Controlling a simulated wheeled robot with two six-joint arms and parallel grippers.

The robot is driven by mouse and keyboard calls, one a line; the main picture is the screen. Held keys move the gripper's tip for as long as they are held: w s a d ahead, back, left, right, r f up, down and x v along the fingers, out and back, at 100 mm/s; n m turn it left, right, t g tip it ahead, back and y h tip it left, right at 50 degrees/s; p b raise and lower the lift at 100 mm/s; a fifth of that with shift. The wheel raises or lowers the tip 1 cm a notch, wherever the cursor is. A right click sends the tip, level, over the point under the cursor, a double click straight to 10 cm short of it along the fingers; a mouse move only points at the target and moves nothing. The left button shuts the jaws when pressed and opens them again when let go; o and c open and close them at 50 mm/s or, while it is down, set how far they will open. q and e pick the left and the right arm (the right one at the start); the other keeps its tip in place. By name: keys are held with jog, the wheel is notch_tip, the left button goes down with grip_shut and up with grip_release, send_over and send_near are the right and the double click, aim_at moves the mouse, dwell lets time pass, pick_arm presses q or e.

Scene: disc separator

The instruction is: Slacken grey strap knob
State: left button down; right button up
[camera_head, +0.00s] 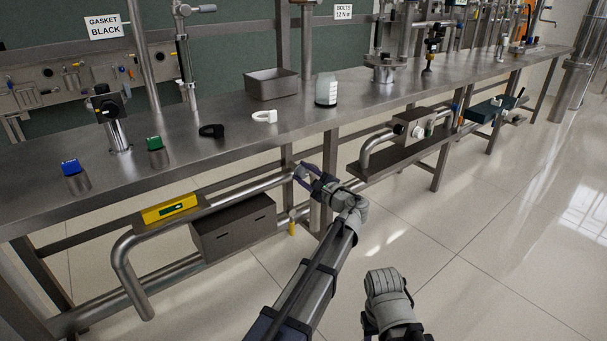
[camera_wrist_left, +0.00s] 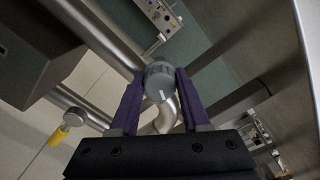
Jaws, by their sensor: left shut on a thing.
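The grey strap knob (camera_wrist_left: 160,77) shows in the left wrist view, a round grey knob with a white line mark on its face. It sits at the metal pipework under the bench. My left gripper (camera_head: 303,176) reaches in from below in the head view, with its purple fingers at the pipe. In the left wrist view the fingers (camera_wrist_left: 160,92) lie on either side of the knob and are shut on it. In the head view the fingers and wrist largely hide the knob. Part of my right arm shows at the bottom of the head view, but its fingers do not.
A dark grey box (camera_head: 233,228) and a yellow level-like device (camera_head: 169,208) are by the pipe left of my gripper. A yellow-handled fitting (camera_wrist_left: 58,136) hangs nearby. The steel bench (camera_head: 215,155) overhangs the pipework. The tiled floor at right is clear.

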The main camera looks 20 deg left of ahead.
pick_arm(q)
jog(key=n, duration=1.1)
jog(key=shift+s+n, duration=0.1)
jog(key=shift+n, duration=0.3)
jog(key=n, duration=0.5)
jog(key=shift+n, duration=0.3)
jog(key=n, duration=0.5)
jog(key=shift+n, duration=0.3)
jog(key=shift+c, duration=1.9)
grip_release()
jog(key=v, duration=0.7)
jog(key=shift+s+d, duration=0.2)
jog(key=shift+d, duration=0.15)
